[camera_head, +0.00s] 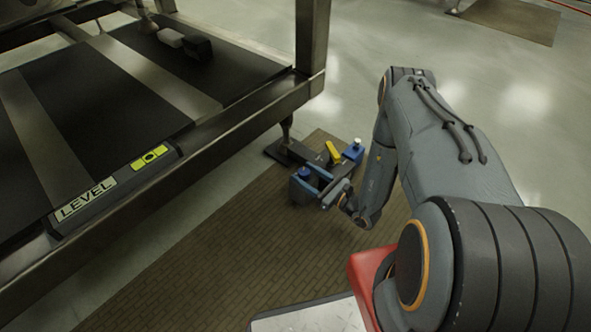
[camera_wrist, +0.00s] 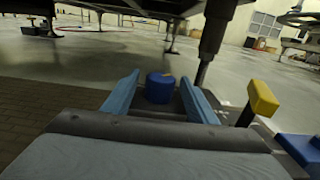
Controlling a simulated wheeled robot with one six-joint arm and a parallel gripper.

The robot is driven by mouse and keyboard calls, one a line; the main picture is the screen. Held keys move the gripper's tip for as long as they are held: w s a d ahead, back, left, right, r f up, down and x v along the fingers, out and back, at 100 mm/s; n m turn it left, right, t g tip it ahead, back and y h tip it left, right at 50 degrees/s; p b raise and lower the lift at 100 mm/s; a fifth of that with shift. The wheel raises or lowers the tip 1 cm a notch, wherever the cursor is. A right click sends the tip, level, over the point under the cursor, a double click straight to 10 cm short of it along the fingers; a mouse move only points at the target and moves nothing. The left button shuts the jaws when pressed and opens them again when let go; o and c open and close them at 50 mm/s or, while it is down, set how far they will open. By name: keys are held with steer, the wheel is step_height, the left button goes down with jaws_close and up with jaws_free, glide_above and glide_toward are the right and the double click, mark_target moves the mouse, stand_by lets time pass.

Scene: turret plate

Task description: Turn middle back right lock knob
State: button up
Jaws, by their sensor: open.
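A blue round knob (camera_wrist: 160,87) shows in the wrist view between the two blue fingers of my gripper (camera_wrist: 158,95). The fingers stand apart on either side of it, and no contact shows. The knob sits on the dark turret plate (camera_head: 290,150). A yellow handle (camera_head: 333,152) stands up on the plate, and it also shows in the wrist view (camera_wrist: 262,97) to the right of the fingers.
A blue block with a white top (camera_head: 353,150) stands right of the yellow handle. A large metal frame table (camera_head: 190,130) with a LEVEL panel (camera_head: 115,190) fills the left. Its leg (camera_wrist: 212,45) rises behind the knob. Brown matting (camera_head: 200,265) covers the floor nearby.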

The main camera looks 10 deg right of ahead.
steer(key=shift+b+x, duration=0.7)
steer(key=shift+x, duration=1.65)
steer(key=c, duration=1.1)
